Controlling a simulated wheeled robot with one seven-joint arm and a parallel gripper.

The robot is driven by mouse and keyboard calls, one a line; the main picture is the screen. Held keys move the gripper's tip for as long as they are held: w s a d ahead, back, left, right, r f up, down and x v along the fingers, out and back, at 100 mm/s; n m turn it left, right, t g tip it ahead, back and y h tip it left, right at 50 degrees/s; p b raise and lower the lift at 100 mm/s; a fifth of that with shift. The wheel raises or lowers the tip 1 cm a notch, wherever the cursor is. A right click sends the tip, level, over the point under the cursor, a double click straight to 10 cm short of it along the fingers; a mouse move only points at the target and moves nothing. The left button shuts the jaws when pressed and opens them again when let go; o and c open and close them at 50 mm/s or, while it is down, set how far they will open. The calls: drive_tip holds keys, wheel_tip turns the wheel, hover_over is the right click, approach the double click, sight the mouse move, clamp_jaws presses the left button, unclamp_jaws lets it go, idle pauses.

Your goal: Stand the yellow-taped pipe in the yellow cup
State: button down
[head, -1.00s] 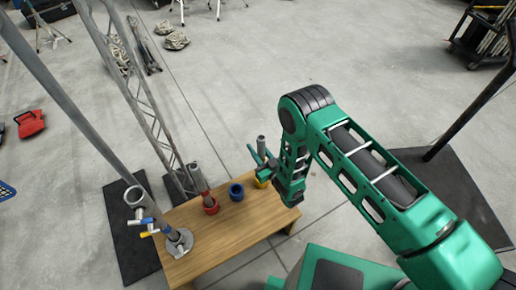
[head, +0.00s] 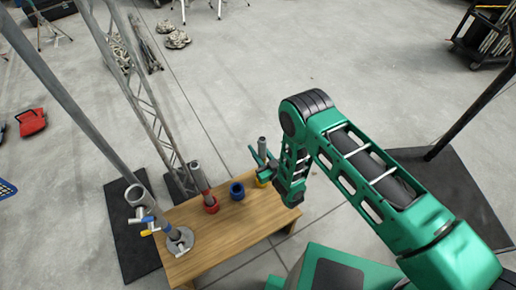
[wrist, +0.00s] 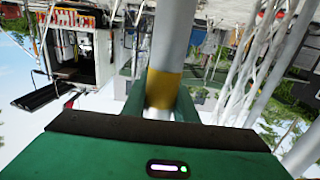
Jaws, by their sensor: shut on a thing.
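The yellow-taped pipe (wrist: 165,72) is grey with a yellow band, and in the wrist view it stands between the fingers of my gripper (wrist: 160,104). In the head view my gripper (head: 264,163) is shut on this pipe (head: 262,145) and holds it about upright at the right end of the wooden table. The yellow cup (head: 261,183) shows only in part, just below my gripper, with green fingers and arm covering some of it. The pipe's lower end is hidden, so I cannot tell whether it is inside the cup or above it.
A blue cup (head: 237,191) stands left of the yellow one. A red cup (head: 211,205) holds a grey pipe (head: 196,175). A grey round base (head: 179,242) with an upright tube stands at the left of the table (head: 235,228). A lattice truss rises behind.

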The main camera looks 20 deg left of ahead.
drive_tip(key=shift+f, duration=1.35)
drive_tip(key=shift+f, duration=2.15)
drive_tip(key=c, duration=1.3)
unclamp_jaws()
drive_tip(key=shift+c, duration=0.2)
drive_tip(key=shift+s+d, duration=0.1)
drive_tip(key=v, duration=1)
drive_tip(key=shift+s+d, duration=0.2)
drive_tip(key=shift+s, duration=0.05)
drive_tip(key=shift+f, duration=0.1)
